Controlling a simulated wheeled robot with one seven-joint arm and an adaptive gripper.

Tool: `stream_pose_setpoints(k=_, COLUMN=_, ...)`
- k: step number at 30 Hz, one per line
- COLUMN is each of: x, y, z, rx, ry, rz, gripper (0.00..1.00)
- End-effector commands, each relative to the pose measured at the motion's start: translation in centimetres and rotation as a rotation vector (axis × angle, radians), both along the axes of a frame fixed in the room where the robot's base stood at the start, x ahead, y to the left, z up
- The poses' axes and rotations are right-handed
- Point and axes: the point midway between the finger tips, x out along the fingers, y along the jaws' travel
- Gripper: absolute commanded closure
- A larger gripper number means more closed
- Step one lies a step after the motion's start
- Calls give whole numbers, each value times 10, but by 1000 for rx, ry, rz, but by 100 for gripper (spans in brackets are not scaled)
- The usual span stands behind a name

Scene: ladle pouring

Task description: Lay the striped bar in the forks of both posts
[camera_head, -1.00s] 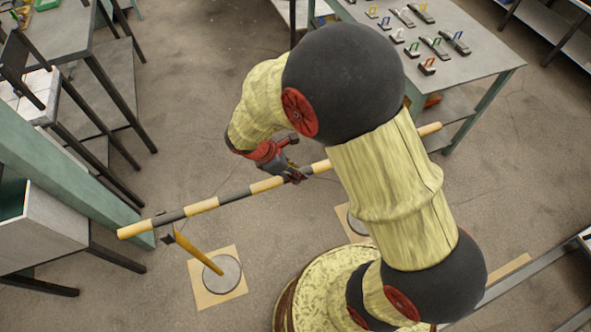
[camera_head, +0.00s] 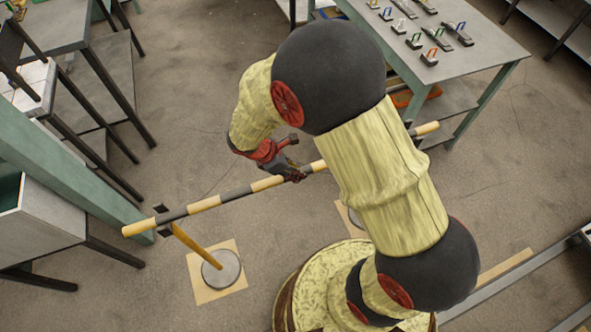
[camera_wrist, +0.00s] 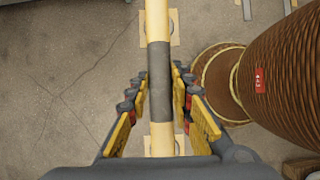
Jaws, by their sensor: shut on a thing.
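The striped bar (camera_head: 205,204), yellow and dark grey, runs slantwise from lower left to upper right. My gripper (camera_head: 290,173) is shut on it near its middle; the wrist view shows the bar (camera_wrist: 158,30) between both fingers, held at a dark band. The left post (camera_head: 192,245) is yellow, leaning in the picture, on a round grey foot (camera_head: 221,270). Its dark fork (camera_head: 161,209) shows on both sides of the bar; whether the bar touches it, I cannot tell. The right post's foot (camera_head: 353,217) is partly behind my arm, which hides most of that post.
A grey table (camera_head: 480,70) with several small coloured-handled items stands at upper right, close to the bar's right end. A green beam and grey bin (camera_head: 40,225) stand at left, near the bar's left end. Open floor lies beyond the bar.

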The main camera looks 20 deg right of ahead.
Motion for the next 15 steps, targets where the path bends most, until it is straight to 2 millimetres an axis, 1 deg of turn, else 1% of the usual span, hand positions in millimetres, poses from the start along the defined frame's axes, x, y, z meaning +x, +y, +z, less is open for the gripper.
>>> stream_pose_setpoints(k=2, x=-2, y=0, z=-3, rx=1, ry=4, rz=0, gripper=100)
stream_pose_setpoints(k=3, x=-2, y=0, z=-4, rx=1, ry=4, rz=0, gripper=77)
stream_pose_setpoints(k=12, x=-2, y=0, z=-3, rx=1, ry=3, rz=-1, gripper=60)
stream_pose_setpoints(k=15, x=-1, y=0, z=-3, rx=1, ry=3, rz=-1, gripper=56)
